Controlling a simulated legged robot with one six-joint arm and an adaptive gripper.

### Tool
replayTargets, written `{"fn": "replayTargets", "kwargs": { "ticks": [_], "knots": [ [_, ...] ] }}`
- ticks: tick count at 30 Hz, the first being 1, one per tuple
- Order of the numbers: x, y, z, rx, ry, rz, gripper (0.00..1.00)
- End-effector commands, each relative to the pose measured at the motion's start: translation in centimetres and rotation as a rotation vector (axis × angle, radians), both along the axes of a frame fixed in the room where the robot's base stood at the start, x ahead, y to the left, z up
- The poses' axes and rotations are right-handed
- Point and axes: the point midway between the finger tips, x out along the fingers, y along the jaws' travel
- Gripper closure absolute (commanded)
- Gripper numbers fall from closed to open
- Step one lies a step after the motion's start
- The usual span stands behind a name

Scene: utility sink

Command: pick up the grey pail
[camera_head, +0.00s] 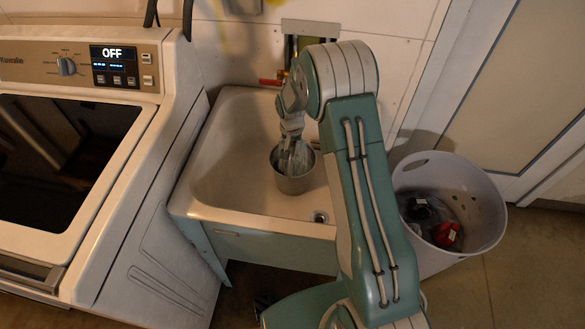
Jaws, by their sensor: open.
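The grey pail (293,184) is a small metal cylinder standing upright in the basin of the white utility sink (228,190). My gripper (294,160) points down at the pail's mouth, with its fingers over or inside the opening. The gripper hides much of the pail's rim and interior. I cannot tell whether the fingers touch the pail wall. The gripper is open.
A washing machine (140,150) stands close against the sink's left side. A white laundry basket (470,195) with dark and red items stands to the right. The basin's left part is clear.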

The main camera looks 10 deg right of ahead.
Motion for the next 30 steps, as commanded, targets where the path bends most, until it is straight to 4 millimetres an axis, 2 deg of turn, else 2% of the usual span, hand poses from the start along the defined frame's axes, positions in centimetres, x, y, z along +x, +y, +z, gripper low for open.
{"fn": "replayTargets", "kwargs": {
  "ticks": [9, 11, 12, 14, 30],
  "knots": [
    [0.01, 0.0, -0.1, 0.0, 0.0, 0.0, 0.3],
    [0.01, 0.0, -0.1, 0.0, 0.0, 0.0, 0.57],
    [0.01, 0.0, -0.1, 0.0, 0.0, 0.0, 0.75],
    [0.01, 0.01, -0.1, 0.0, 0.0, 0.0, 1.0],
    [0.11, 0.03, 0.15, 0.001, -0.004, 0.0, 1.0]
  ]
}}
